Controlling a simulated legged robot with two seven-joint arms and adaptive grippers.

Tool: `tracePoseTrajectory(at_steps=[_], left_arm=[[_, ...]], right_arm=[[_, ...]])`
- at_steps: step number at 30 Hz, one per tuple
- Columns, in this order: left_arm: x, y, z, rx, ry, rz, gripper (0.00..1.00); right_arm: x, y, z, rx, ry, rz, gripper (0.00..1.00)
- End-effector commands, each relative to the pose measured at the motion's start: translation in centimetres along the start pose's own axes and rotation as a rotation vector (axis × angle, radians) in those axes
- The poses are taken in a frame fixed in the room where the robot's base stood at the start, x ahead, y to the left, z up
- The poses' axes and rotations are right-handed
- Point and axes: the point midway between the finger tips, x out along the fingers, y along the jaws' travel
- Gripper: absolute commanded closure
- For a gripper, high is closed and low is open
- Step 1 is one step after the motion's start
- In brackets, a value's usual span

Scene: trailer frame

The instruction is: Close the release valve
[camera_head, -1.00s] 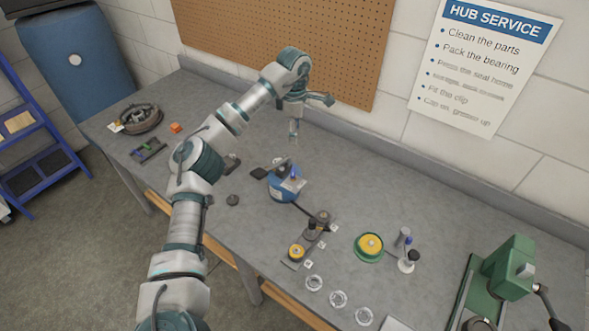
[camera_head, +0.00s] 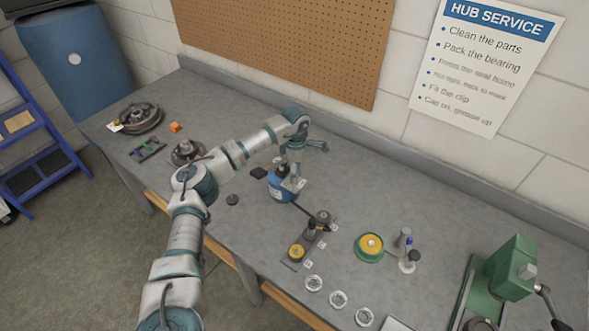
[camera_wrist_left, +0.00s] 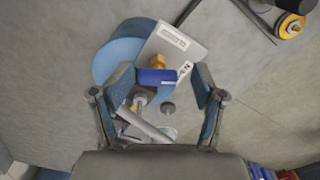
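A blue bottle-shaped unit (camera_head: 278,190) with a grey top plate stands on the bench. It also shows in the left wrist view (camera_wrist_left: 112,65). There, a brass fitting (camera_wrist_left: 157,62) and a blue knob (camera_wrist_left: 156,77), which looks like the release valve, sit at the grey plate's edge. My left gripper (camera_head: 297,170) points down over the unit. In the wrist view its two fingers (camera_wrist_left: 158,88) are apart, one on each side of the blue knob. I cannot tell whether they touch it. My right gripper is not in view.
A dark lever runs from the unit towards a strip of small parts (camera_head: 300,255). A green-and-yellow round part (camera_head: 369,246), several clear rings (camera_head: 338,299) and a green press (camera_head: 505,270) stand to the right. A hub part (camera_head: 187,152) lies left, behind my arm.

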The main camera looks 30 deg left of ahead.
Motion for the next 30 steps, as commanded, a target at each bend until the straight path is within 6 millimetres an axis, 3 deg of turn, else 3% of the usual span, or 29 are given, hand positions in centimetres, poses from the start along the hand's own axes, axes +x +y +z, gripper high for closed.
tracePoseTrajectory(at_steps=[5, 12, 13, 23, 30], left_arm=[[-0.1, 0.0, -0.4, -0.003, -0.003, 0.002, 0.31], [-0.1, 0.1, -0.4, -0.004, -0.002, 0.002, 0.89], [-0.1, 0.1, -0.4, -0.004, -0.002, 0.002, 0.91], [-0.2, 0.1, -0.4, -0.036, -0.001, 0.003, 0.91], [-0.4, 0.1, -0.3, -0.162, -0.003, 0.002, 0.91]], right_arm=[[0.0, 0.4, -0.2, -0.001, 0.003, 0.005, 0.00], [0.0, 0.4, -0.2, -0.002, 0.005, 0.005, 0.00], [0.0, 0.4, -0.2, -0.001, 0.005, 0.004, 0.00], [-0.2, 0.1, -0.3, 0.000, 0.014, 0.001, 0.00], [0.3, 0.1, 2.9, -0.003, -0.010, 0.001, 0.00]])
